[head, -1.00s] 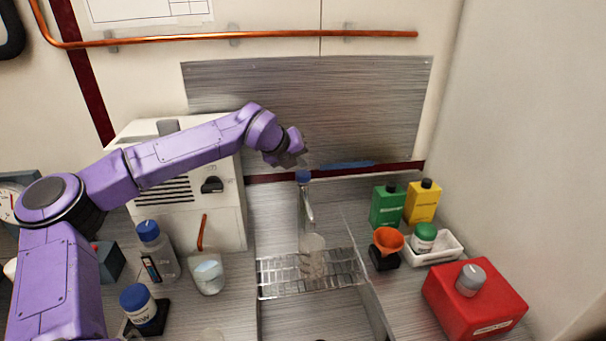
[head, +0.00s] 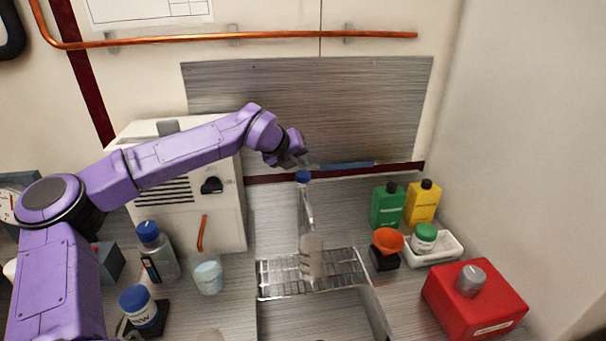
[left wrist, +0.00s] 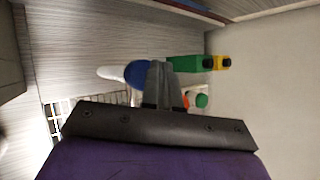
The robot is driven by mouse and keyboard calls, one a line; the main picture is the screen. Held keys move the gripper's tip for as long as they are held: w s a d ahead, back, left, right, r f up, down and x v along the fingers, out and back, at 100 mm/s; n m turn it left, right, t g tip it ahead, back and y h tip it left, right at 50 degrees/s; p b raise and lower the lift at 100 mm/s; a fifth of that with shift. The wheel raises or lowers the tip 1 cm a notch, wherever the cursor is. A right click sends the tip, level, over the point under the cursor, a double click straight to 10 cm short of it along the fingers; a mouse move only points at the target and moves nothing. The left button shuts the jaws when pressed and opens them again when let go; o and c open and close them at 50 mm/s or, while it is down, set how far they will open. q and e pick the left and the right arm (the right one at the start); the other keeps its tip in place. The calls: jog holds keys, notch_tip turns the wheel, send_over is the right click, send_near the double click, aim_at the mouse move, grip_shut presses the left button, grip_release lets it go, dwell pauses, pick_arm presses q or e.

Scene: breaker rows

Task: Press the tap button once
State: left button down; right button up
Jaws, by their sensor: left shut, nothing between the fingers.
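The tap (head: 306,207) stands behind the sink, with a blue button (head: 303,176) on its top. My left gripper (head: 301,163) is shut and empty, just above and behind the blue button in the head view. In the left wrist view the blue button (left wrist: 137,73) shows just left of my gripper's fingertips (left wrist: 158,68), which partly cover it. Whether the fingers touch the button, I cannot tell. My right gripper is not in view.
A clear cup (head: 311,258) stands on the wire rack (head: 348,268) under the tap. A white machine (head: 222,215) stands left.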

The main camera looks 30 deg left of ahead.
aim_at(300, 175)
pick_arm(q)
jog(key=shift+f, duration=0.1)
dwell(0.4)
jog(key=shift+f+b, duration=0.35)
jog(key=shift+b, duration=0.1)
jog(key=shift+f+b, duration=0.85)
jog(key=shift+f, duration=0.15)
dwell(0.6)
dwell(0.4)
jog(key=shift+r+p, duration=0.9)
jog(key=shift+r, duration=0.5)
jog(key=shift+r+p, duration=1.7)
jog(key=shift+r, duration=0.9)
jog(key=shift+f, duration=0.1)
